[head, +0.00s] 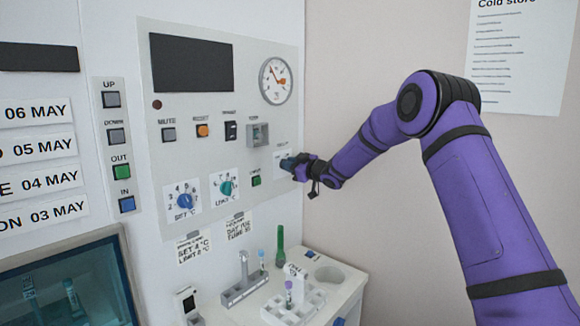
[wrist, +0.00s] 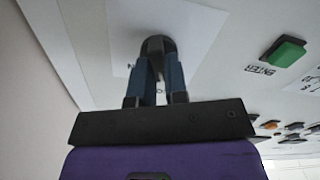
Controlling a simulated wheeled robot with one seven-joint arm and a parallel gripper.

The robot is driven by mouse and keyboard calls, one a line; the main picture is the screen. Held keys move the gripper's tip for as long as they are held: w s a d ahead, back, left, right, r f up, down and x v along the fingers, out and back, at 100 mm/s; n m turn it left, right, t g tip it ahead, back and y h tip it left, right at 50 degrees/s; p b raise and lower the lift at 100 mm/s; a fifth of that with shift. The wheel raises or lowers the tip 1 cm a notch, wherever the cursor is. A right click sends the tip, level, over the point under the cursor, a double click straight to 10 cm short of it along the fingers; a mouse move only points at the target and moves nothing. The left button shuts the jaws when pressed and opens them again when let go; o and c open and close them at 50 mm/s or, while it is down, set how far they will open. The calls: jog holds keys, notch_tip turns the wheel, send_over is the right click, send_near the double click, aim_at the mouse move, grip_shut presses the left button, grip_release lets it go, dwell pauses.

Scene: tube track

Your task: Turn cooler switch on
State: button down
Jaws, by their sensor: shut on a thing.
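The cooler switch appears to be the dark rotary knob (wrist: 157,43) on a white plate at the right edge of the control panel. In the wrist view the knob stands between my two blue fingers. My gripper (wrist: 158,75) is shut on the knob. In the head view my gripper (head: 291,164) reaches the panel from the right and hides most of the knob. The label above the plate is too small to read, and I cannot tell the knob's setting.
A green button (head: 256,180) labelled ENTER is left of the knob. Two dials, a blue one (head: 184,201) and a teal one (head: 227,188), sit further left. A gauge (head: 276,81) is above. A bench (head: 352,284) with tube racks stands below.

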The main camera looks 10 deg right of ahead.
jog(key=m, duration=1.2)
jog(key=shift+w+d+f, duration=0.1)
jog(key=shift+w+d, duration=0.05)
jog(key=shift+d, duration=0.1)
jog(key=shift+m, duration=0.3)
jog(key=c, duration=1.1)
grip_release()
jog(key=shift+c, duration=0.2)
jog(key=v, duration=1)
jog(key=shift+s+d, duration=0.25)
jog(key=shift+s, duration=0.05)
